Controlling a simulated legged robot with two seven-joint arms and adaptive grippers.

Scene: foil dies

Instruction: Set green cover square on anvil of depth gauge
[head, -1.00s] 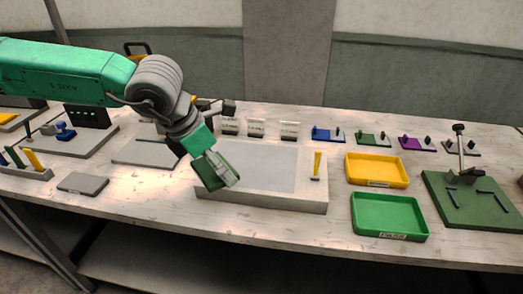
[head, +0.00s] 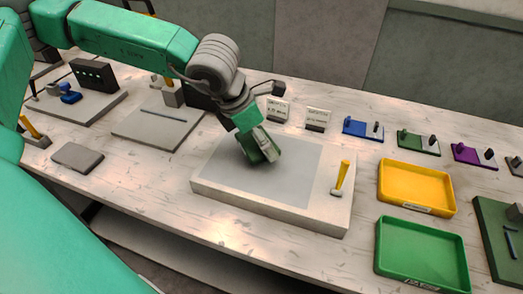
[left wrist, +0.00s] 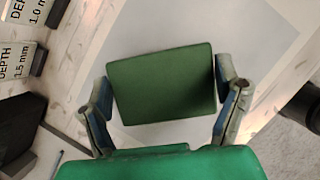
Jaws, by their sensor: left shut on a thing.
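The green cover (head: 250,151) is a flat block held by my left gripper (head: 262,146). It hangs tilted over the grey panel of a pale slab (head: 270,213); whether it touches the slab is unclear. In the left wrist view the cover (left wrist: 162,84) sits between the two fingers of the left gripper (left wrist: 163,90), which are shut on its sides. I cannot tell for certain which fixture is the depth gauge; one upright post (head: 171,94) stands on a grey plate at the back left, partly hidden by my arm. My right gripper is not in view.
A yellow-handled tool (head: 342,176) lies at the slab's right end. A yellow tray (head: 417,209) and a green tray (head: 419,279) stand right of it. Depth cards (head: 318,117) and small coloured fixtures (head: 363,129) line the back.

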